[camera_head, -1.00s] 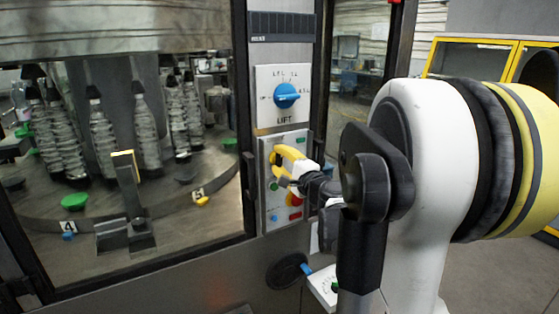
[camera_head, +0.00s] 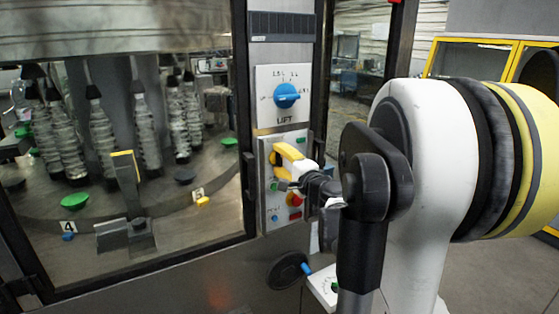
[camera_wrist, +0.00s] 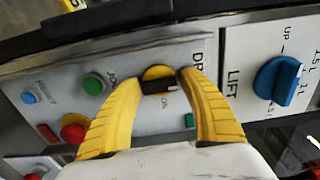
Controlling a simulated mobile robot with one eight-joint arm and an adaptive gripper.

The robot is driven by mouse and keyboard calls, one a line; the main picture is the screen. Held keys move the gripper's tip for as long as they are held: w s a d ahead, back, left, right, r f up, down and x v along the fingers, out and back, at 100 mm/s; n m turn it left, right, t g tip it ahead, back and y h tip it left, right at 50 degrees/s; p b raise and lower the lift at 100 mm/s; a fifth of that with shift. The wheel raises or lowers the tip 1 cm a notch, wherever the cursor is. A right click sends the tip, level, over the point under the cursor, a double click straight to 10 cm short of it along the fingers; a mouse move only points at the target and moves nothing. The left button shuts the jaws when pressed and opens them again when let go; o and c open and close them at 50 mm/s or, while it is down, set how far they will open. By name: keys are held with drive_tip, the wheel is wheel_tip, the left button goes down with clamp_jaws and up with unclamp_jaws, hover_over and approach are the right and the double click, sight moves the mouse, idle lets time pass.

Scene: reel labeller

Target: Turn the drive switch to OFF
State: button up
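The drive switch (camera_wrist: 158,80) is a black handle on a yellow round base, on the grey control panel (camera_head: 266,215). In the wrist view it lies between my two yellow fingertips, with the handle running roughly across the gap and the "ON" mark just below it. My gripper (camera_wrist: 163,82) is open, its fingers on either side of the switch; I cannot tell whether the tips touch it.
The blue LIFT knob (camera_head: 287,95) is on the plate above. A green JOG button (camera_wrist: 93,84), a blue button (camera_wrist: 28,97) and a red button (camera_wrist: 73,131) share the panel. Left is a glass door frame (camera_head: 244,120) with bottles (camera_head: 103,135) behind it.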

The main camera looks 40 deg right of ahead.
drive_tip(key=v, duration=1.2)
drive_tip(key=w+a+f+n+g+y+b, duration=0.1)
drive_tip(key=a+f+n+g+y, duration=0.25)
drive_tip(key=a, duration=0.65)
drive_tip(key=w+a+f+n+g+y+b, duration=0.1)
drive_tip(key=w+a+f+n+y, duration=0.2)
drive_tip(key=a+n, duration=0.5)
drive_tip(key=s+a+f+n+g+h+b, duration=0.1)
drive_tip(key=s+a+f+n+g+h, duration=0.1)
drive_tip(key=s+a+f+n+g, duration=0.4)
drive_tip(key=shift+s+a+f+n, duration=1.55)
drive_tip(key=shift+s+a+f, duration=0.35)
drive_tip(key=shift+s+a, duration=1.9)
